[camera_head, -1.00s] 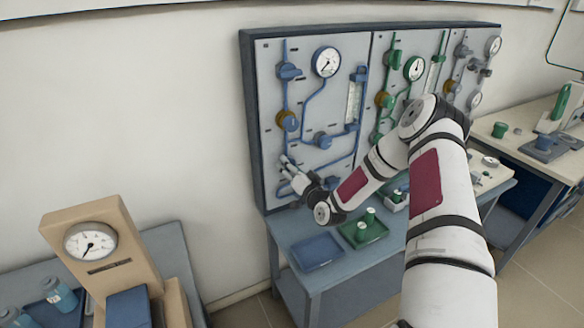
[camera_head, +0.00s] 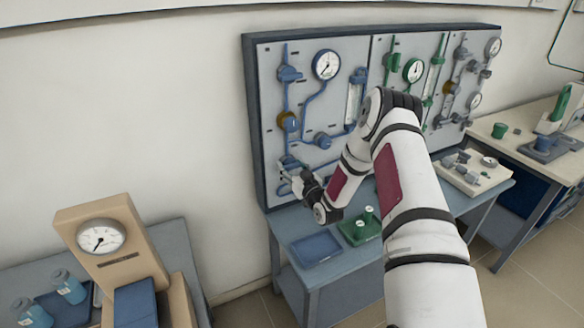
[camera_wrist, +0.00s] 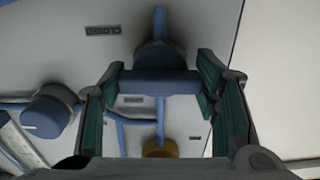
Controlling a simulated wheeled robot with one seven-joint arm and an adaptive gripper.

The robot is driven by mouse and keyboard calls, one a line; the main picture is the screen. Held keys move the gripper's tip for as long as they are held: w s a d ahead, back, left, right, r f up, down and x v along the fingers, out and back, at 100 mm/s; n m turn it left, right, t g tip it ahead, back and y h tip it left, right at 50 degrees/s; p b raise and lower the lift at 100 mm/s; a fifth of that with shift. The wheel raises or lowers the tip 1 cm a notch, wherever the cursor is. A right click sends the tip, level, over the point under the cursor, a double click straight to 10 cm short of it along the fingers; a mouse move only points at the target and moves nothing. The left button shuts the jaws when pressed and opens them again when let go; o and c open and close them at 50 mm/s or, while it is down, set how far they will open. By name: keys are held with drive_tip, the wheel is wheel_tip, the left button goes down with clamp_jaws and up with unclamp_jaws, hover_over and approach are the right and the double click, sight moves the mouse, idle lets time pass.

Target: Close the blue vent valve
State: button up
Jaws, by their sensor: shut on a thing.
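The blue vent valve handle (camera_wrist: 160,82) is a flat blue bar in the wrist view, lying across the picture on a round hub. My gripper (camera_wrist: 160,80) has one finger at each end of the bar and is shut on it. In the head view my gripper (camera_head: 287,172) is at the lower left of the blue-piped panel section, and it largely hides the valve. A small dark label (camera_wrist: 103,30) reading "CLOSED", upside down, is beside the hub in the wrist view.
A blue knob (camera_wrist: 48,110) and a brass knob (camera_wrist: 160,150) are near the held valve. Gauges, including a blue one (camera_head: 326,65), are higher on the panel. Below stand a blue tray (camera_head: 316,249) and a green tray (camera_head: 358,232). My arm crosses before the green-piped section.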

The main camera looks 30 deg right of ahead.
idle(0.4)
drive_tip(key=o, duration=1.2)
drive_tip(key=shift+c, duration=0.2)
drive_tip(key=shift+s, duration=0.1)
drive_tip(key=s, duration=1.1)
drive_tip(key=shift+s, duration=0.4)
